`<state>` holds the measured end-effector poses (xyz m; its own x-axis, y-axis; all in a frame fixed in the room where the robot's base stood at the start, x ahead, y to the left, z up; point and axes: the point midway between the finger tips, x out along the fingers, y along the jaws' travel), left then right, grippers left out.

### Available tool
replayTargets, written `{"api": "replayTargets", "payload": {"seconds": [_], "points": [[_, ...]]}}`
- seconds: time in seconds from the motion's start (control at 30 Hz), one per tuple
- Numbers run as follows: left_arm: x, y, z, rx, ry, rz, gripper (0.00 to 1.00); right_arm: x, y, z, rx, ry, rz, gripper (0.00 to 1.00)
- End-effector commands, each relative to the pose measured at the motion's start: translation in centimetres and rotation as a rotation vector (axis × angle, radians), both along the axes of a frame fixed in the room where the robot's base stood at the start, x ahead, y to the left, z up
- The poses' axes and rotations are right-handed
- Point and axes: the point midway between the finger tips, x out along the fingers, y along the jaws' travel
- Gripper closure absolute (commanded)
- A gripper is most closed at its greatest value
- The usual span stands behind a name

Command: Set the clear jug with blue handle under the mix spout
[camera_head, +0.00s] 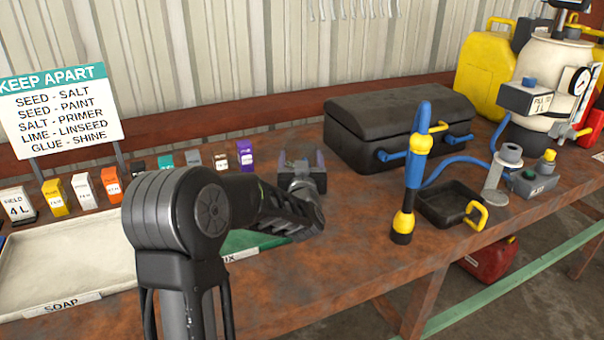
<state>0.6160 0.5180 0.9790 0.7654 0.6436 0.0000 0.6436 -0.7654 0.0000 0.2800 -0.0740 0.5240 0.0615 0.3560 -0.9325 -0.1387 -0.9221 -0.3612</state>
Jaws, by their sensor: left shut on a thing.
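My left gripper (301,163) reaches over the bench from my arm in the foreground, its fingers pointing away near the dark case. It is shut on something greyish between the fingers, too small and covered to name. I cannot make out a clear jug with a blue handle. I cannot tell which part is the mix spout. My right gripper is not in view.
A black case (395,118) stands behind. A blue and yellow pump wand (411,175), a black tray (450,203) and a grey spool-like cylinder (500,172) are right of my gripper. A soap tray (70,262) and several small packets lie left.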

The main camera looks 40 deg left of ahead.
Motion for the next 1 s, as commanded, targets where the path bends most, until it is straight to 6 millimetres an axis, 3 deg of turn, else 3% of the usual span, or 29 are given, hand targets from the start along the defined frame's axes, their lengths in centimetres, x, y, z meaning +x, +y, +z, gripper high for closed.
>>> {"api": "replayTargets", "payload": {"seconds": [0.27,0.57,1.0], "points": [[0.0,0.0,0.1,0.001,-0.001,0.0,0.96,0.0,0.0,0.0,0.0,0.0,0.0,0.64],[0.0,0.0,0.8,0.001,-0.003,0.0,0.97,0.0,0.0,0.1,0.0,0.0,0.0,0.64],[0.0,0.0,8.4,0.0,-0.005,0.0,0.97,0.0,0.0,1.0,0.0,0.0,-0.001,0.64]]}}
